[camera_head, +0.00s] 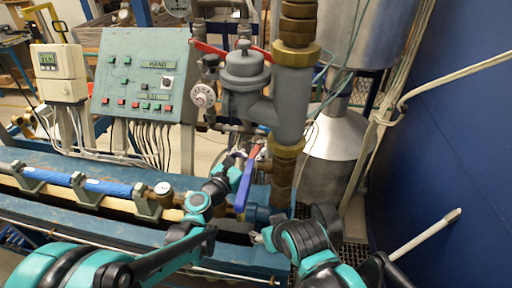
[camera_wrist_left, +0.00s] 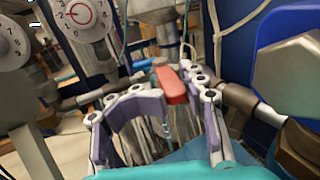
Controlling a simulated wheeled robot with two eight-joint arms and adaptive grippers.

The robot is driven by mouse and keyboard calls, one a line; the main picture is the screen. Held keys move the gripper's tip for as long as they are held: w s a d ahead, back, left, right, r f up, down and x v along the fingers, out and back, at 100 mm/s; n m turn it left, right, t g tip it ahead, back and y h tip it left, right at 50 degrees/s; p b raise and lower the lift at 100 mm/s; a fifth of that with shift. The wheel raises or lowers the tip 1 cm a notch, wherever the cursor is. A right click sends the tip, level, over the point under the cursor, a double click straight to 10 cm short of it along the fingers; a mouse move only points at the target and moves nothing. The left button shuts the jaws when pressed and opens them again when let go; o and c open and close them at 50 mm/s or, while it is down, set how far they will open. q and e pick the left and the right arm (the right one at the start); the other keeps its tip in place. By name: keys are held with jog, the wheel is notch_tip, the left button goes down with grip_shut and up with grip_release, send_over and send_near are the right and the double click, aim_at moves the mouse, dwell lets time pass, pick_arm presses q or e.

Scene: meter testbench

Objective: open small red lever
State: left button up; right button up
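The small red lever (camera_head: 254,156) sits on the piping below the grey valve body, partly hidden by my left gripper. In the left wrist view the red lever (camera_wrist_left: 173,86) points toward the camera, between the finger tips and closer to the right finger. My left gripper (camera_head: 237,163) is at the lever; in the left wrist view the gripper (camera_wrist_left: 160,92) has its fingers apart, with no clear grip on the lever. My right gripper (camera_head: 258,237) is low in front of the pipe column; its fingers are too small to read.
A blue lever (camera_head: 243,188) hangs just below my left gripper. Larger red handles (camera_head: 210,50) flank the grey valve body (camera_head: 245,85) above. A brass and brown pipe (camera_head: 287,160) stands close on the right. A control panel (camera_head: 143,75) and blue bench (camera_head: 120,222) lie left.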

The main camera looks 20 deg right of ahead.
pick_arm(q)
jog(key=v, duration=0.9)
jog(key=c, duration=0.7)
jog(key=shift+w+a+r+m, duration=0.15)
jog(key=shift+a+m, duration=0.15)
jog(key=shift+m, duration=0.3)
grip_shut()
jog(key=w+a+m+g+h+p, duration=0.15)
jog(key=a+m+p, duration=0.4)
jog(key=m, duration=1.25)
jog(key=s+d+b+x, duration=0.1)
jog(key=s+b+x, duration=0.1)
jog(key=x, duration=0.7)
jog(key=shift+w+d+f, duration=0.2)
jog(key=shift+d+f, duration=0.1)
